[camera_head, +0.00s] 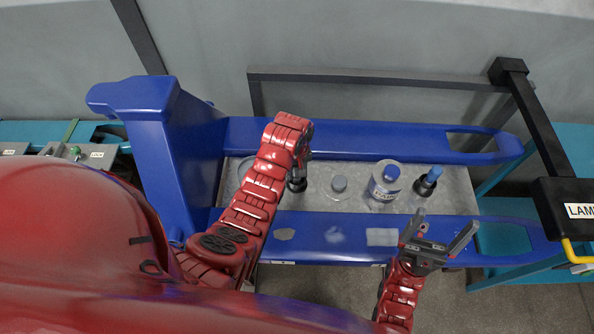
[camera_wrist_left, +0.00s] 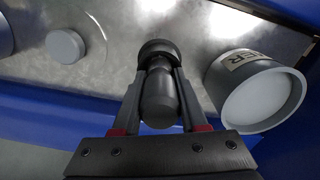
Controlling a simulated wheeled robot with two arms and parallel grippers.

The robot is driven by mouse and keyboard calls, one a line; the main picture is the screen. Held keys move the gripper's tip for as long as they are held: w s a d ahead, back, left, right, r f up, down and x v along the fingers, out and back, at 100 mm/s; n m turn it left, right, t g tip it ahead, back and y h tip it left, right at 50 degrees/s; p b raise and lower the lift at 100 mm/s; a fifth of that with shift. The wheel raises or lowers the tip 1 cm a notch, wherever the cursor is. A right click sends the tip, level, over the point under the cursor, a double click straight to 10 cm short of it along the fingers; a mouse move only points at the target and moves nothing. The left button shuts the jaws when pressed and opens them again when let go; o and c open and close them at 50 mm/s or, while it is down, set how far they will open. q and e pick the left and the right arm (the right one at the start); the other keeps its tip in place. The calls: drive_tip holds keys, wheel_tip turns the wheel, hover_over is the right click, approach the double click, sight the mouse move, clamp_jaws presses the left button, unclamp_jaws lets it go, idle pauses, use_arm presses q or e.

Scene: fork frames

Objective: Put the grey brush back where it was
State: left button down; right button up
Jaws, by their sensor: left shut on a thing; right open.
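The grey brush, with a dark round end, shows in the left wrist view (camera_wrist_left: 160,103) between my left gripper's fingers (camera_wrist_left: 160,78). In the head view the left gripper (camera_head: 299,168) is over the grey metal tray (camera_head: 345,205), with the dark part of the brush (camera_head: 297,184) below it. The fingers are shut on the brush. I cannot tell whether its lower end touches the tray. My right gripper (camera_head: 448,222) is open and empty, over the near blue fork's right part.
A labelled grey pot (camera_wrist_left: 262,92) stands beside the brush, mostly behind my left arm in the head view. A grey round cap (camera_head: 340,183), a white blue-capped bottle (camera_head: 384,185) and a dark blue-capped bottle (camera_head: 428,182) stand to the right. Blue forks (camera_head: 370,140) border the tray.

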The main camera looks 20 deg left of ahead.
use_arm(q)
drive_tip(key=shift+f, duration=0.1)
drive_tip(key=shift+c, duration=2.2)
unclamp_jaws()
drive_tip(key=shift+r, duration=0.2)
